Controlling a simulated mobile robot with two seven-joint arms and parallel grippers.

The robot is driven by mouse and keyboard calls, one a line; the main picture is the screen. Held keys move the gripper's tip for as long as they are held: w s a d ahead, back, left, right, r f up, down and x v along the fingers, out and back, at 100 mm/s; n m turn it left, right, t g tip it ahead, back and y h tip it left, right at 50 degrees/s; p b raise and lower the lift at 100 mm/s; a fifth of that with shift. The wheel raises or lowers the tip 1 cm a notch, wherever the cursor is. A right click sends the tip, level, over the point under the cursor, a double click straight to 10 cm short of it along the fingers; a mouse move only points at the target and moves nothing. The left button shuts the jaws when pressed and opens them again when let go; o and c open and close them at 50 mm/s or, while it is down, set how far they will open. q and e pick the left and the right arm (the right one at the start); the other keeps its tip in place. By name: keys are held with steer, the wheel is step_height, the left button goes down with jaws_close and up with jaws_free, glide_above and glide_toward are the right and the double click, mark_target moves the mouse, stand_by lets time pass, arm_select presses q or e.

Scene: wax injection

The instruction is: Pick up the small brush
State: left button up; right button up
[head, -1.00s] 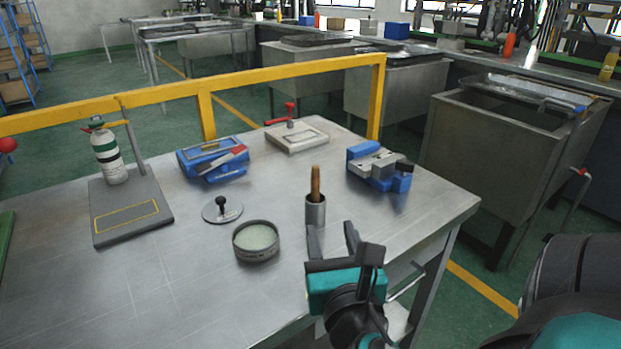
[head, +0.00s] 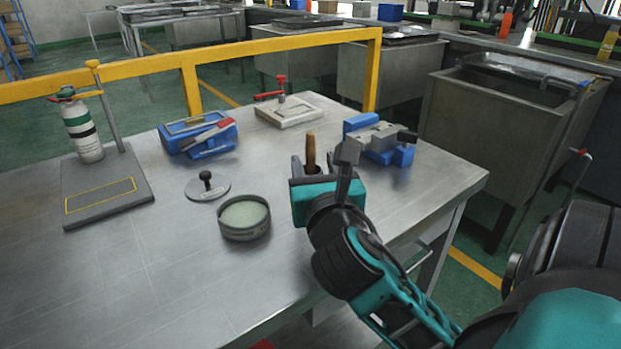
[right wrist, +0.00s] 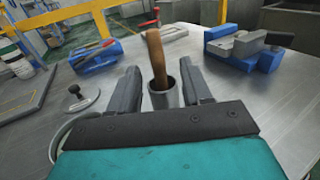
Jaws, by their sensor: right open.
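The small brush shows as a wooden handle (head: 310,152) standing upright out of a grey metal cup, mostly hidden behind my right gripper in the head view. In the right wrist view the brush handle (right wrist: 156,58) leans slightly and the cup (right wrist: 164,97) holds its lower end; the bristles are hidden. My right gripper (head: 318,168) is open, with its fingers pointing at the cup. In the right wrist view the fingers of the right gripper (right wrist: 162,88) lie left and right of the cup and handle; contact cannot be told. My left gripper is not in view.
A round tin (head: 245,218) stands left of the gripper, with a black-knobbed disc (head: 208,187) behind it. A blue vise (head: 380,140) is close on the right. A blue clamp box (head: 198,138) and a framed mould (head: 288,112) stand behind. The front table area is bare.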

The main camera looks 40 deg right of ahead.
mark_target(312, 157)
steer(key=shift+w+d, duration=0.15)
steer(key=shift+w, duration=0.1)
steer(key=b+x, duration=0.1)
steer(key=x, duration=0.4)
steer(key=shift+r, duration=0.15)
jaws_close()
